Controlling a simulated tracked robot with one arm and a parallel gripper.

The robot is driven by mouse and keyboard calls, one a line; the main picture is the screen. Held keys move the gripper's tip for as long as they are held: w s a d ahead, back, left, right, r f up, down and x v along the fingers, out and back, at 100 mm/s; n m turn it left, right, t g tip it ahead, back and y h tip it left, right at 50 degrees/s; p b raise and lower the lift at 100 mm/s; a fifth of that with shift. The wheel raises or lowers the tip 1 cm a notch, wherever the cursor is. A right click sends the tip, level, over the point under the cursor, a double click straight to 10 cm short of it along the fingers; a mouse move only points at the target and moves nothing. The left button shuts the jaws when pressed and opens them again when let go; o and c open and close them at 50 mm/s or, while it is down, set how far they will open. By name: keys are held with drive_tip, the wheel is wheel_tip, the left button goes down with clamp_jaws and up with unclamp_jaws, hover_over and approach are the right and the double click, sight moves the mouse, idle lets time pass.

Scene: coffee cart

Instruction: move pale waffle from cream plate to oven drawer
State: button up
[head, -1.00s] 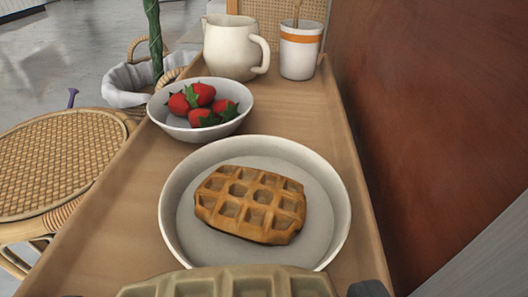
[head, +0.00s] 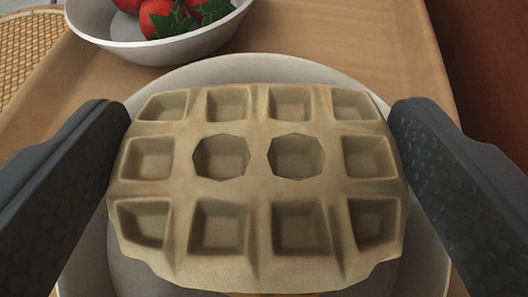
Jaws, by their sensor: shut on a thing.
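The pale waffle (head: 260,190) fills the middle of the head view. My gripper (head: 258,125) is shut on it, with one dark finger against its left side and one against its right side. The cream plate (head: 427,262) is below and behind the waffle, its rim showing around it. A sliver of orange-brown shows under the waffle's near edge; the rest of the brown waffle is hidden. The oven drawer is not in view.
The wooden tray top (head: 330,35) is bare at the upper right, beside a reddish-brown panel (head: 480,75). A woven stool seat (head: 28,50) is at the far left.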

drive_tip(key=shift+f, duration=0.35)
drive_tip(key=o, duration=0.9)
drive_tip(key=shift+f+b, duration=0.15)
drive_tip(key=shift+b, duration=0.2)
